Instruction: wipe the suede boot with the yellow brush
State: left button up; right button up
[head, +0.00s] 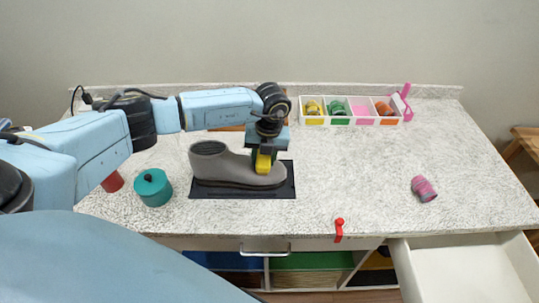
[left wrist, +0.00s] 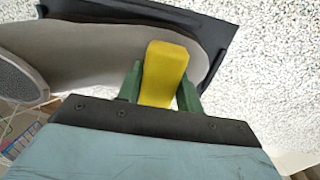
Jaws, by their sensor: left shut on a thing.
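The suede boot (head: 225,165) is grey and lies lengthwise on a dark mat (head: 240,193) on the counter, its opening at the left and toe at the right. My left gripper (head: 264,155) is above the toe end and shut on the yellow brush (head: 263,163). The brush's lower end is at the boot's toe; whether it touches I cannot tell. In the left wrist view the yellow brush (left wrist: 165,72) stands between the green fingers, with the boot (left wrist: 90,60) behind it. My right gripper is not in view.
A teal lidded pot (head: 153,187) and a red item (head: 112,182) are left of the mat. A white divided tray (head: 350,118) is at the back. A pink item (head: 423,189) lies at right. A red item (head: 339,230) is at the front edge. A drawer (head: 465,270) is open.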

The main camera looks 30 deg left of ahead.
pick_arm(q)
jog(key=shift+s+a+f, duration=0.4)
jog(key=shift+a, duration=0.2)
jog(key=shift+r+p, duration=0.4)
jog(key=shift+r, duration=0.15)
jog(key=shift+w+d+r+p, duration=0.1)
jog(key=shift+d+r+p, duration=0.05)
jog(key=shift+r+p, duration=0.6)
jog(key=shift+w+d+r+p, duration=0.15)
jog(key=shift+r+p, duration=0.3)
jog(key=shift+r, duration=0.55)
jog(key=shift+w+d+r+p, duration=0.1)
jog(key=shift+r+p, duration=0.5)
jog(key=shift+r, duration=0.25)
jog(key=shift+d, duration=0.1)
jog(key=shift+r, duration=0.2)
jog(key=shift+w+d+r+p, duration=0.15)
jog(key=shift+r+p, duration=0.95)
jog(key=shift+r, duration=0.25)
